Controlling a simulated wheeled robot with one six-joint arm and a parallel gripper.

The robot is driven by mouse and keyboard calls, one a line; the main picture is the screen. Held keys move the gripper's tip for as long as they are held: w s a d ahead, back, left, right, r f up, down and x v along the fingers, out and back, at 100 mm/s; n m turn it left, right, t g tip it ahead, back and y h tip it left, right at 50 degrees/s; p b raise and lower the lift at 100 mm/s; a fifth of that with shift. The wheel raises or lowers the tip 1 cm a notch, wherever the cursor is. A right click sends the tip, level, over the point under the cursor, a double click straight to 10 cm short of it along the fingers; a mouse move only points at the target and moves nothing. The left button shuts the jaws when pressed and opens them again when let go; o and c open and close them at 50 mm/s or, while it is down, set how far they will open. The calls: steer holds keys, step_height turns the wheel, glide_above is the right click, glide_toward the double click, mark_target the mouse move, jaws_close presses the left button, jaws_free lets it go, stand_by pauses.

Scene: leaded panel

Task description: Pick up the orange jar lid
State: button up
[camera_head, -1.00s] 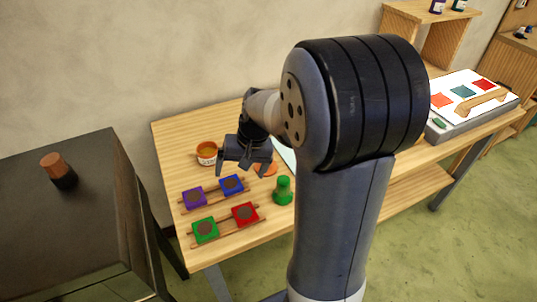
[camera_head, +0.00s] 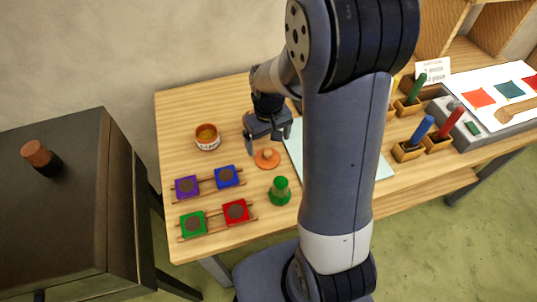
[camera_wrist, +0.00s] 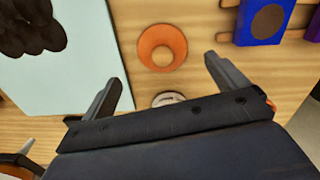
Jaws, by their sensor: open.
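The orange jar lid (camera_head: 260,161) lies on the wooden table, with a small tan knob in its middle. It also shows in the wrist view (camera_wrist: 147,47) as an orange ring with a pale centre, just beyond the fingertips. My gripper (camera_head: 267,142) is open and empty, pointing down above the table by the lid, on its far side in the head view. Both fingers show apart in the wrist view (camera_wrist: 164,70), and neither is seen touching the lid.
A white-and-orange jar (camera_head: 207,142) stands left of my gripper. A green bottle-like piece (camera_head: 280,193) stands near the lid. Blue (camera_head: 227,177), purple (camera_head: 186,187), red (camera_head: 236,212) and green (camera_head: 193,224) blocks sit on racks. A pale sheet (camera_head: 386,170) lies right.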

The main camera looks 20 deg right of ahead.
mark_target(267, 152)
steer(key=shift+s+a+f+p, duration=0.1)
steer(key=shift+f+p, duration=0.2)
steer(key=shift+f, duration=1.15)
steer(key=shift+a+f+p, duration=0.1)
steer(key=shift+f+p, duration=0.15)
steer(key=shift+f, duration=1.15)
steer(key=c, duration=1)
